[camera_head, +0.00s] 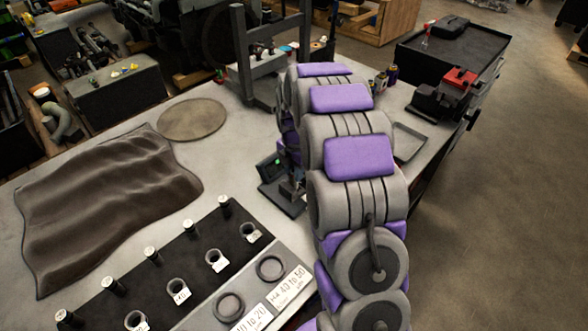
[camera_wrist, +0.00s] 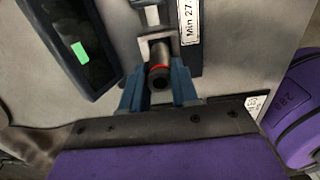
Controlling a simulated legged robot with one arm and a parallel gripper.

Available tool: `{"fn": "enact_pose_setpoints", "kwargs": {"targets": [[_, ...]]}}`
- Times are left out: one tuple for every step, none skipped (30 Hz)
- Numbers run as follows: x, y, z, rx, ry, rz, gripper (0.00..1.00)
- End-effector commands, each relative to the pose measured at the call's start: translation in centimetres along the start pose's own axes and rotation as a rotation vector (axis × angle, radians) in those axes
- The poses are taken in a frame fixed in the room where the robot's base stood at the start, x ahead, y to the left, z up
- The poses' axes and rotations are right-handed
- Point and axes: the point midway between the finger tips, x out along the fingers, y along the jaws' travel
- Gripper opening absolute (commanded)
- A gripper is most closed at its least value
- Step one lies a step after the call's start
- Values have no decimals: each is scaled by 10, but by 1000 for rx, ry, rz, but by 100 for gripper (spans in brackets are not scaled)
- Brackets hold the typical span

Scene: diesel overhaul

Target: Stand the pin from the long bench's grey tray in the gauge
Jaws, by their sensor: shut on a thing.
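In the wrist view my gripper (camera_wrist: 158,88) has its blue fingers shut on a dark pin (camera_wrist: 159,76) with a red band, seen nearly end on. The gauge (camera_wrist: 85,40) shows as a dark box with a lit green display, left of the pin. A light metal fitting of the gauge (camera_wrist: 152,18) lies just beyond the pin; I cannot tell whether they touch. In the head view the gauge (camera_head: 283,200) stands on the bench, partly behind my arm, which hides my gripper and the pin. The grey tray (camera_head: 409,143) lies right of my arm and looks empty.
The long bench (camera_head: 235,160) carries a brown cloth (camera_head: 105,200), a round mat (camera_head: 192,119) and a dark board (camera_head: 190,250) with several upright pins and rings. A grey frame (camera_head: 245,65) stands behind the gauge. A red and black vise (camera_head: 447,95) is at the right.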

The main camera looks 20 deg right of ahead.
Motion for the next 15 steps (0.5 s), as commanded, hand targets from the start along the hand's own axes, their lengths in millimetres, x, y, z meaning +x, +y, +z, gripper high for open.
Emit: {"fn": "enact_pose_setpoints", "kwargs": {"targets": [[1, 0, 0, 0, 1, 0, 0], [2, 0, 0, 0, 1, 0, 0], [3, 0, 0, 0, 1, 0, 0], [4, 0, 0, 0, 1, 0, 0], [4, 0, 0, 0, 1, 0, 0], [5, 0, -1, 0, 1, -1, 0], [6, 0, -1, 0, 1, 0, 0], [7, 0, -1, 0, 1, -1, 0], [8, 0, -1, -1, 1, 0, 0], [8, 0, -1, -1, 0, 0, 0], [9, 0, -1, -1, 0, 0, 0], [9, 0, 0, -1, 0, 0, 0], [9, 0, 0, -1, 0, 0, 0], [9, 0, 0, -1, 0, 0, 0], [9, 0, 0, -1, -1, 0, 0]]}}
